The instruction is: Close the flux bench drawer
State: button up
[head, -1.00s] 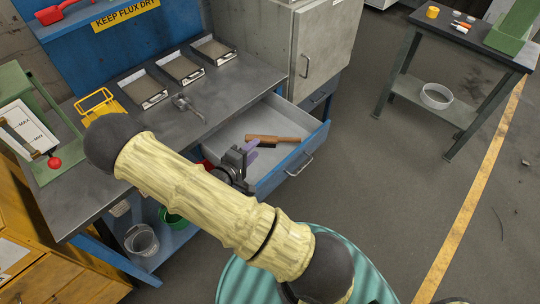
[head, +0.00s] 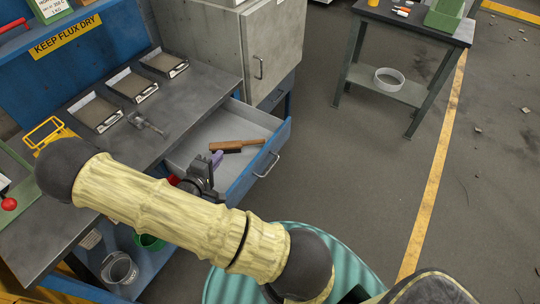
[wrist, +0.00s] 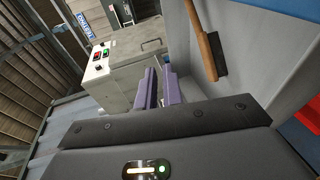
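The flux bench drawer (head: 232,185) is pulled out of the blue workbench (head: 92,117). Its blue front carries a metal handle (head: 267,165). A wooden-handled brush (head: 234,145) lies inside and also shows in the wrist view (wrist: 206,42). My gripper (head: 217,158), with purple fingers, is over the near side of the drawer, left of its front panel. In the wrist view my gripper (wrist: 159,86) shows a narrow gap between its fingers, with nothing held. My forearm hides part of the bench and the drawer's near side.
A grey cabinet (head: 235,50) stands behind the drawer. Several trays (head: 131,86) and a metal tool (head: 146,123) lie on the bench top. A dark side table (head: 405,80) with a white bowl stands at the back right. The floor in front of the drawer is clear.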

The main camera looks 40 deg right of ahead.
jog(key=shift+w+a+f+m+y, duration=0.1)
jog(key=shift+w+a+m+y, duration=0.15)
jog(key=shift+y, duration=0.3)
jog(key=shift+w+a+f+m+y, duration=0.15)
jog(key=shift+w+m+y, duration=0.15)
jog(key=shift+y, duration=0.25)
grip_shut()
jog(key=s+a+r+m+g+y, duration=0.15)
jog(key=a+r+m+y, duration=0.25)
jog(key=a+r+y, duration=0.4)
jog(key=s+d+r+g+y, duration=0.3)
jog(key=s+r, duration=0.4)
jog(key=s, duration=0.5)
jog(key=shift+d+r+m, duration=0.25)
jog(key=shift+d+m, duration=0.05)
jog(key=shift+m, duration=0.05)
jog(key=shift+s, duration=0.15)
